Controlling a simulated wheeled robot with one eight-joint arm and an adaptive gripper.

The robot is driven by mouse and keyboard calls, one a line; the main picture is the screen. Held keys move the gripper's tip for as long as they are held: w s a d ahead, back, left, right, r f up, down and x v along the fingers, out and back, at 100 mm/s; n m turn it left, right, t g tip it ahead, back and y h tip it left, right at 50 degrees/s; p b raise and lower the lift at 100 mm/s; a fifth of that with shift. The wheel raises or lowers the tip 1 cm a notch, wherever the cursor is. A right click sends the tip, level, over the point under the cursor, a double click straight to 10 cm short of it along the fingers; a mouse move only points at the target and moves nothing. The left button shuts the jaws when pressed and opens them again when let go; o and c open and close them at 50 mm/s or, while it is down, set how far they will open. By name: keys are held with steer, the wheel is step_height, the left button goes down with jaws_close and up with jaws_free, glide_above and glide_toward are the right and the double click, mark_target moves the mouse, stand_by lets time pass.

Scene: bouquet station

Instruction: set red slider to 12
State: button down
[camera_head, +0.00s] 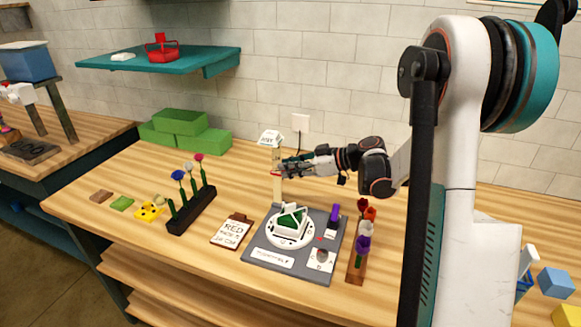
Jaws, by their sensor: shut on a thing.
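An upright pale post (277,190) with a white labelled head (270,138) stands at the back of a grey station board (262,257). A small bit of red, which looks like the red slider (276,174), shows at the post. My gripper (283,171) reaches in from the right at that height and is shut on it. The fingers hide most of the slider. The scale marks are too small to read, so I cannot tell its setting. A brown-backed card (231,232) left of the board has "RED" on it; its smaller writing is hard to read.
A white round holder (291,229) with a green and white piece sits on the board. A dark flower rack (191,211) stands left, a wooden flower rack (356,258) right. Green blocks (186,130) lie at the back left. A teal shelf (198,62) hangs above.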

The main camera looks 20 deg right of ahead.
steer(key=c, duration=1.6)
jaws_free()
steer(key=shift+f, duration=0.25)
steer(key=shift+o, duration=0.2)
steer(key=shift+r, duration=0.1)
steer(key=v, duration=1.2)
steer(key=shift+a, duration=0.15)
